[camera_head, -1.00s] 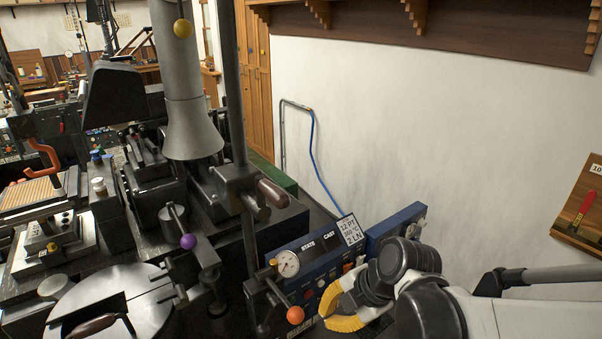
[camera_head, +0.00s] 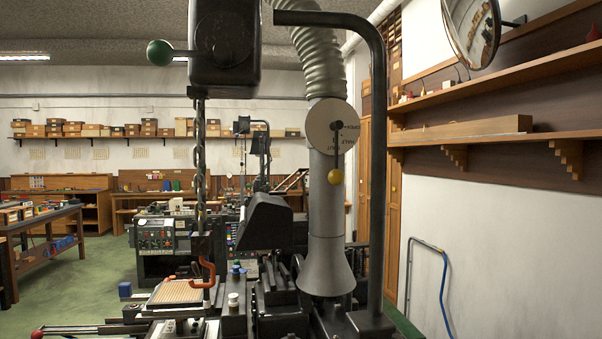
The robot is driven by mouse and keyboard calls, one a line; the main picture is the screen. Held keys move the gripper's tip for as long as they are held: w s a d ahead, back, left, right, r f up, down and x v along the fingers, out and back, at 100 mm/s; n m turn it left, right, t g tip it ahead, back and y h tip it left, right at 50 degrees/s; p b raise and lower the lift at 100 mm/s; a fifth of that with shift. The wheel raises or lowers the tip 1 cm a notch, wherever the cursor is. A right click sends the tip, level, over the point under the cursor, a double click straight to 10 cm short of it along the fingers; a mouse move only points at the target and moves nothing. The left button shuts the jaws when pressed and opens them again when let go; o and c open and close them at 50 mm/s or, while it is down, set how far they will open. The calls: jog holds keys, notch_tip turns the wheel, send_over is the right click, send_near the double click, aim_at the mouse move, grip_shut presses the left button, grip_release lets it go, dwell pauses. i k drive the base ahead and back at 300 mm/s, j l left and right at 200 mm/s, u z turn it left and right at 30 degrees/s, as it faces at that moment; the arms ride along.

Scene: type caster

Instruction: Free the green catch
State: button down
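A green ball knob (camera_head: 160,53), which may be the green catch, sits at the end of a short rod. The rod sticks out to the left from a dark box-shaped housing (camera_head: 225,45) at the top of the machine. A chain (camera_head: 200,150) hangs below that housing. How the rod joins the housing inside cannot be seen. My gripper is not in view now.
An orange hook (camera_head: 207,272) is below. Green floor (camera_head: 85,270) is open at left.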

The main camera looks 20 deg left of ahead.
aim_at(160, 53)
jog(key=u, duration=1.8)
